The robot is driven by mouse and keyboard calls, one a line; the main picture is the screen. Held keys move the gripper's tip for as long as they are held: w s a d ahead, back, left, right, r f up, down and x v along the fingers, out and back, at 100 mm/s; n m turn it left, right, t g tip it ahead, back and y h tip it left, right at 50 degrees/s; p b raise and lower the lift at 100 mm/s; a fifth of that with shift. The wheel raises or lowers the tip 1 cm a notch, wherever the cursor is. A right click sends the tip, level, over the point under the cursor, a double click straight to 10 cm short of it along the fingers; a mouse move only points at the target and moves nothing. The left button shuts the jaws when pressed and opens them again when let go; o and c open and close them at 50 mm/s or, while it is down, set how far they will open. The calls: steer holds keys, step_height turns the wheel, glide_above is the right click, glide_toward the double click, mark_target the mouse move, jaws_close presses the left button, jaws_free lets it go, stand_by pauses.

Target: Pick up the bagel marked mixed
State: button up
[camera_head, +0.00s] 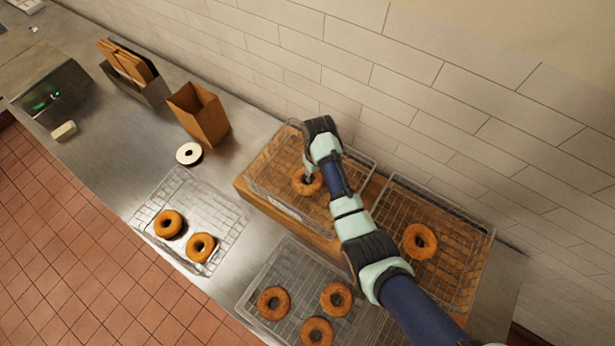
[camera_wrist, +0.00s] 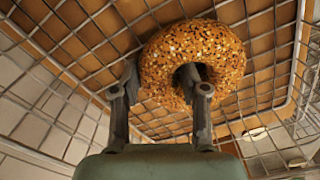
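A ring-shaped bagel (camera_wrist: 205,50) covered in mixed light and dark seeds fills the upper middle of the wrist view. No written mark on it is legible. In the head view this bagel (camera_head: 308,187) is in the raised back wire basket (camera_head: 268,178), partly hidden by my gripper (camera_head: 308,176). In the wrist view my gripper (camera_wrist: 160,90) straddles one side of the ring. One finger is at its outer edge and the other is at the hole. The fingers are apart with the ring between them; whether they press on it is unclear.
Another basket (camera_head: 468,225) at right holds one bagel (camera_head: 419,241). Front baskets hold further bagels (camera_head: 201,247) (camera_head: 317,331). A paper bag (camera_head: 199,113), a white roll (camera_head: 189,153) and a scale (camera_head: 52,95) stand left. A tiled wall (camera_head: 400,85) rises close behind the baskets.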

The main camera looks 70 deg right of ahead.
mark_target(316, 174)
steer(key=c, duration=0.5)
step_height(316, 174, up, 10)
steer(key=shift+p, duration=0.35)
